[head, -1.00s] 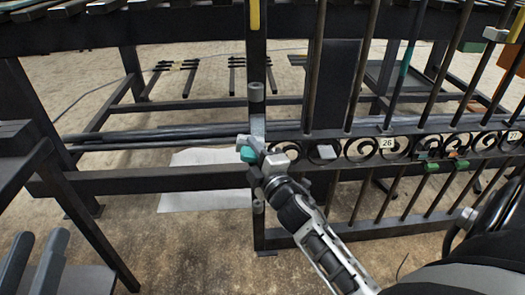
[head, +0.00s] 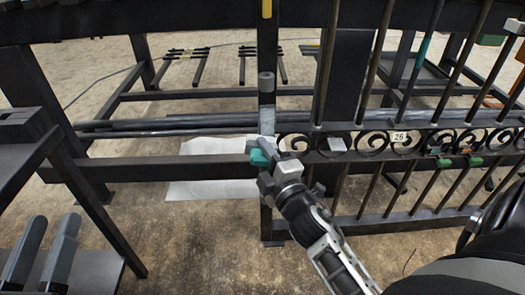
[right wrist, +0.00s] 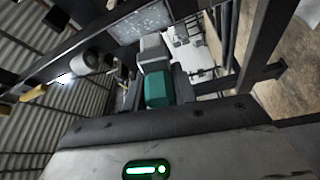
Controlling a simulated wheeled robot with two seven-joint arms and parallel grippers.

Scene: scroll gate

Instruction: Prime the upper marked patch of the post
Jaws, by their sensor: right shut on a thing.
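The dark post (head: 267,55) stands upright in the middle of the head view. A pale speckled patch (head: 267,120) is on it, below a grey hinge-like cylinder; the patch also shows at the top of the right wrist view (right wrist: 143,22). My right gripper (head: 268,164) is shut on a teal-and-grey tool (head: 259,158), seen from behind in the right wrist view (right wrist: 158,90). The tool is at the post, by the lower end of the patch. I cannot tell whether it touches. My left gripper is not in view.
The scrollwork gate (head: 360,142), with a tag marked 26 (head: 399,137), stands right of the post. A dark crossbar (head: 140,173) runs left. A white sheet (head: 205,188) lies on the floor. Two grey handle-like pieces (head: 60,250) sit on a dark stand at lower left.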

